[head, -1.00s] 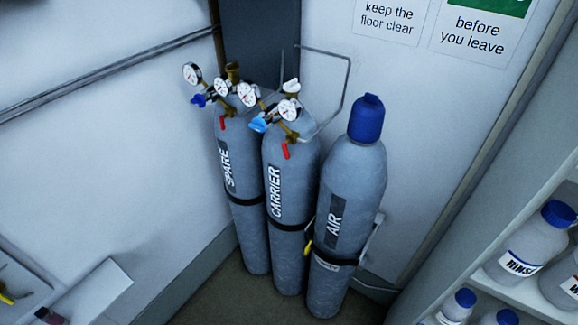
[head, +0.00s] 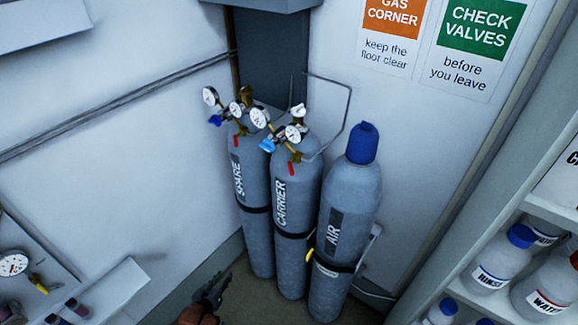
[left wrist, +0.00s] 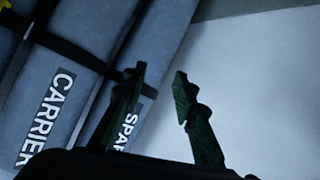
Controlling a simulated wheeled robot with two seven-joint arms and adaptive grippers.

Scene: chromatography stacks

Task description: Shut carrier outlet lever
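The CARRIER cylinder (head: 292,235) stands in the middle of three grey cylinders in the corner. At its top are gauges, a blue knob (head: 267,145) and a small red lever (head: 291,168) hanging down below the regulator. My left gripper (head: 222,280) is low in the head view, left of and below the cylinders' labels, well apart from the lever. In the left wrist view its two fingers (left wrist: 159,75) are spread with nothing between them; the CARRIER (left wrist: 60,85) and SPARE labels show behind. The lever is not visible there. My right gripper is out of view.
The SPARE cylinder (head: 257,220) stands left, with its own red lever (head: 236,140) and gauges. The blue-capped AIR cylinder (head: 350,210) stands right. A bottle shelf (head: 555,210) is at right. A gauge and yellow lever (head: 38,283) are at lower left.

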